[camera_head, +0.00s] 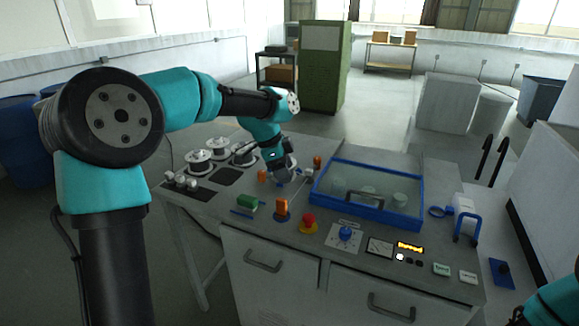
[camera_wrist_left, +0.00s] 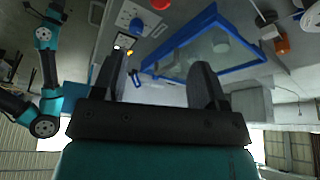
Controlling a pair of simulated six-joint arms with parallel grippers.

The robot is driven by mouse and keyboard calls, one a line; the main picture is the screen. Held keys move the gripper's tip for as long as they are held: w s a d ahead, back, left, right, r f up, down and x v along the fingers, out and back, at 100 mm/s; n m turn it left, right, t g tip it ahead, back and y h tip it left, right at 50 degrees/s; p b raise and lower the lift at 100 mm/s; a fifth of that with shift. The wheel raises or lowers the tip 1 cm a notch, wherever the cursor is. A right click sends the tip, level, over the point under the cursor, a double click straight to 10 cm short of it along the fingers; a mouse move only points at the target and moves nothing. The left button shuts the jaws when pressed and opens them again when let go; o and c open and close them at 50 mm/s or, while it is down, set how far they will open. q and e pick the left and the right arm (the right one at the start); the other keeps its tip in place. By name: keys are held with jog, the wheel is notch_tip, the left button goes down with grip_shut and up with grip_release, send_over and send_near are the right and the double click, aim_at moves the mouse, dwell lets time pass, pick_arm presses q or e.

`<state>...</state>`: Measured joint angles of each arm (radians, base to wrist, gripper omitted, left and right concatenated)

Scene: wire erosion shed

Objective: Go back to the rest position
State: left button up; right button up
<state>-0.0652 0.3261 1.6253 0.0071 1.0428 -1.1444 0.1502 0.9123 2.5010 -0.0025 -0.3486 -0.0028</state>
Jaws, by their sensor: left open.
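My left arm reaches in from the left in the head view, and my left gripper (camera_head: 287,172) is over the console top, to the left of the blue-framed clear cover (camera_head: 365,212). In the left wrist view its two dark fingers (camera_wrist_left: 160,78) stand wide apart with nothing between them. The cover also shows beyond the fingers in that view (camera_wrist_left: 235,73). Part of my right arm shows at the lower right corner of the head view; its gripper does not show.
A green cabinet (camera_head: 323,70) stands behind on open floor.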

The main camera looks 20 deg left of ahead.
pick_arm(q)
jog(key=s+d+f+n, duration=0.2)
jog(key=s+f+n, duration=0.3)
jog(key=f, duration=1)
jog(key=s+d+f+n, duration=0.2)
jog(key=s+f+n, duration=0.3)
jog(key=s+f, duration=0.6)
jog(key=s+d+f+n+g, duration=0.1)
jog(key=s+d+f+n, duration=0.2)
jog(key=f, duration=1.6)
jog(key=s+n, duration=0.2)
jog(key=s, duration=0.3)
jog(key=shift+s, duration=0.15)
